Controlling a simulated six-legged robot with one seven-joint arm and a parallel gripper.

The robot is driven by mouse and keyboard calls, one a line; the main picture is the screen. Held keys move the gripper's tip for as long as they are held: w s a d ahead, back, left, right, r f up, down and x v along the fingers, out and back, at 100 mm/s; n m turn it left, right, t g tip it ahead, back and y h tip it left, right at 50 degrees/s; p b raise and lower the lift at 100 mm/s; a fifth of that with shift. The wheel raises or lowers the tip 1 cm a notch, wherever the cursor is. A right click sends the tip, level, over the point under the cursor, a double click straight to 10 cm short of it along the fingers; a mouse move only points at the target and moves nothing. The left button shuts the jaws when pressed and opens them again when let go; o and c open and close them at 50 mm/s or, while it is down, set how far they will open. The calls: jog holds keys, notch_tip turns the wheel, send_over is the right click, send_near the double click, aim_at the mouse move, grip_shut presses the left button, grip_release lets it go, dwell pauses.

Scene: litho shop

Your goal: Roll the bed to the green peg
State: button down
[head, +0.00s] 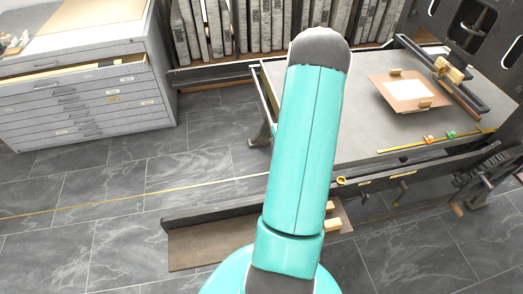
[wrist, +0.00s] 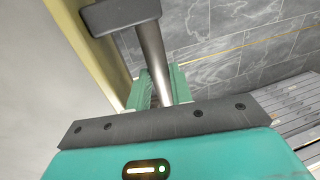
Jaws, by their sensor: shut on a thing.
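The bed (head: 345,110) is a flat grey slab on the right of the head view. A green peg (head: 451,134) stands near its front edge, beside a yellow strip, with an orange-red peg (head: 429,139) just left of it. My teal arm crosses the middle of the head view and hides my gripper there. In the wrist view my gripper (wrist: 157,88) has its green fingers shut on a grey metal bar (wrist: 150,50) with a dark block at its end. The bar appears to be a handle at the bed's edge, but the join is not clear.
A brown board with a white sheet (head: 398,91) lies on the bed. A dark press frame (head: 460,30) rises at the back right. Flat-file drawers (head: 85,95), one pulled out, stand at the left. The tiled floor (head: 110,190) between is clear.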

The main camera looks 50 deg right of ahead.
jog(key=s+d, duration=0.4)
jog(key=d, duration=0.1)
jog(key=s+d, duration=0.2)
jog(key=d, duration=0.1)
jog(key=shift+s, duration=0.25)
jog(key=c, duration=1.3)
grip_release()
jog(key=shift+o, duration=0.2)
jog(key=shift+s+r, duration=0.1)
jog(key=shift+r, duration=0.05)
notch_tip(320, 180, up, 13)
jog(key=s+d, duration=0.1)
jog(key=d, duration=0.1)
jog(key=shift+s+r, duration=0.15)
jog(key=shift+s, duration=0.2)
